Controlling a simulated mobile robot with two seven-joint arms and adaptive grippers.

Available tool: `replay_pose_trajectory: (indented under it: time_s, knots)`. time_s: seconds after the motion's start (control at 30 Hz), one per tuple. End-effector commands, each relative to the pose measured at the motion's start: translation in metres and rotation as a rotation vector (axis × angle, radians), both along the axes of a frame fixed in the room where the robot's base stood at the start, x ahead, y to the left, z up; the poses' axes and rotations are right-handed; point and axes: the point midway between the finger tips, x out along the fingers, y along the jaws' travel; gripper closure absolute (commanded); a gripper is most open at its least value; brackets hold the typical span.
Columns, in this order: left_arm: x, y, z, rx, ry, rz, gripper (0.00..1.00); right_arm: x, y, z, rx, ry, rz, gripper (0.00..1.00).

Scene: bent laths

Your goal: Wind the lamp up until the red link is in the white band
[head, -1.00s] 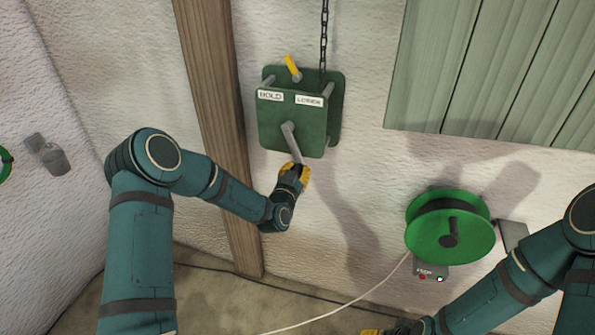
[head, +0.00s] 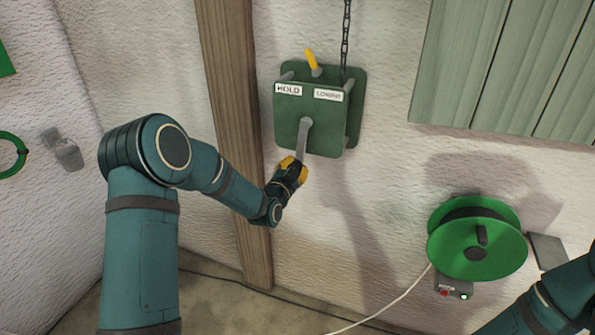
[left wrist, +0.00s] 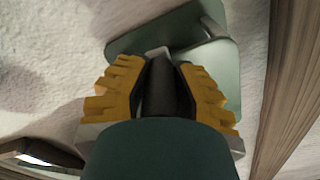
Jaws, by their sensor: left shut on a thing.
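A green winch box (head: 310,125) with HOLD and LOWER labels is fixed on the wall. A chain (head: 346,35) runs up from it out of the picture. Its yellow-tipped lever (head: 311,60) leans left, towards the HOLD side. The grey crank (head: 303,138) points down and slightly left. My left gripper (head: 291,169) is shut on the crank's handle; in the left wrist view the dark handle (left wrist: 166,92) sits between the yellow fingers. The lamp, red link and white band are not in view. My right gripper is out of view.
A wooden post (head: 232,110) stands just left of the winch. A green cable reel (head: 477,240) with a white cable is on the wall at lower right. Green slatted boards (head: 500,65) are at upper right. Bare wall lies between winch and reel.

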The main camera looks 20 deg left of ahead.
Motion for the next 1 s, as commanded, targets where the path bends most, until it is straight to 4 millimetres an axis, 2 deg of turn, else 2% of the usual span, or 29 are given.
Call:
replay_pose_trajectory:
  time_s: [0.07, 0.1, 0.2, 0.5, 0.63, 0.77, 1.0]
  knots:
    - [0.001, 0.003, 0.003, -0.001, -0.008, 0.007, 1.0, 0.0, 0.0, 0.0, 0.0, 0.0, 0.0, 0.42]
    - [0.001, 0.003, 0.003, -0.001, -0.008, 0.007, 0.72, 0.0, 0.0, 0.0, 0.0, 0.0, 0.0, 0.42]
    - [0.001, 0.002, 0.003, -0.001, -0.007, 0.005, 0.42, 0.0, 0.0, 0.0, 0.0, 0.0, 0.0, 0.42]
    - [0.0, 0.001, 0.002, -0.002, -0.003, 0.001, 0.42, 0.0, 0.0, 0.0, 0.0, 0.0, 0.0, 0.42]
    - [-0.008, 0.001, 0.001, -0.002, -0.003, 0.001, 0.42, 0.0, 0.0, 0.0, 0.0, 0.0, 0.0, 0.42]
    - [-0.027, 0.002, 0.001, -0.002, -0.001, 0.002, 0.42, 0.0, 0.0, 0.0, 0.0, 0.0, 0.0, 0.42]
    - [-0.077, 0.004, 0.002, -0.002, -0.002, 0.002, 0.42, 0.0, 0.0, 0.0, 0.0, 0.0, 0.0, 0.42]
